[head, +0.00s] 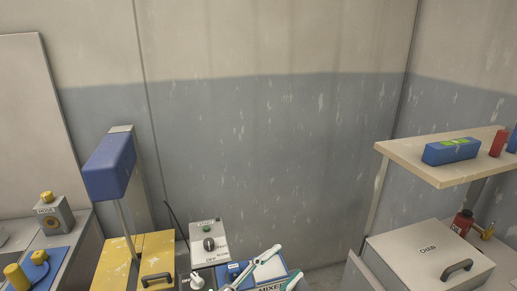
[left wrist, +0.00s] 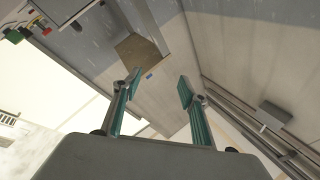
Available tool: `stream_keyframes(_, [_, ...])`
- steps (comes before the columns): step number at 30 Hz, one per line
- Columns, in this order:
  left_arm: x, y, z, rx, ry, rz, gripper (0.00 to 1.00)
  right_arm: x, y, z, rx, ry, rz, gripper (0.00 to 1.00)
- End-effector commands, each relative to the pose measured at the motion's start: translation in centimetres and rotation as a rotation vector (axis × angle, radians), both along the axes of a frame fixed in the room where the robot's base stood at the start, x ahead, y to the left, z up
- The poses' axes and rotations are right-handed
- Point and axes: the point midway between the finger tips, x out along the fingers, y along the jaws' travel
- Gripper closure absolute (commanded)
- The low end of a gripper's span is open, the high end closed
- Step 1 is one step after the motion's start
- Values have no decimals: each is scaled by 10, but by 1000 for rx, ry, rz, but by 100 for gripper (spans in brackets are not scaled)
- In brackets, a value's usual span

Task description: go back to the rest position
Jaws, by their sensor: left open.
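My left gripper (head: 281,265) is at the bottom middle of the head view, cut off by the lower edge. Its two pale fingers with teal pads are spread apart, with nothing held between them. It shows in front of a blue and white box (head: 236,268) marked with a word like "MIXER"; whether it touches the box I cannot tell. In the left wrist view the open left gripper (left wrist: 160,87) has clear space between its teal pads. My right gripper is not in view.
A control box (head: 222,254) with a dark knob stands behind the gripper. A yellow box (head: 157,245) and a blue head on a post (head: 108,166) are left. At right are a shelf (head: 400,152) and a grey handled box (head: 405,243). The wall (head: 270,130) is bare.

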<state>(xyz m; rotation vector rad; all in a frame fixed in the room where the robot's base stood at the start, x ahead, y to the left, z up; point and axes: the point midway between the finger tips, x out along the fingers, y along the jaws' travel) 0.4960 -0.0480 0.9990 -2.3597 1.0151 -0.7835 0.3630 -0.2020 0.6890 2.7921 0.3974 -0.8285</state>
Motion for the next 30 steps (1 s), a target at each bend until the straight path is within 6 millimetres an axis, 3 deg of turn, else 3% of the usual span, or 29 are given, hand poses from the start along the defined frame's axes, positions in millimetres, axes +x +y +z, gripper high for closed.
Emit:
stream_keyframes(3, [10,52,-58,-35,224,181,58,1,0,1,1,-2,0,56])
stream_keyframes(7, [1,109,-128,-44,457,350,58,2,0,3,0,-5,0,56])
stream_keyframes(11, [-28,161,-195,-30,672,487,58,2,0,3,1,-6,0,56])
stream_keyframes(15, [-73,207,-255,-5,869,599,58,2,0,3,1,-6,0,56])
stream_keyframes(18, [-101,229,-283,10,972,650,58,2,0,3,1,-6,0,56])
stream_keyframes(22, [-125,246,-303,25,1050,687,58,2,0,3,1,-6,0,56])
stream_keyframes(30, [-133,251,-309,30,1074,697,58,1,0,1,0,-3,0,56])
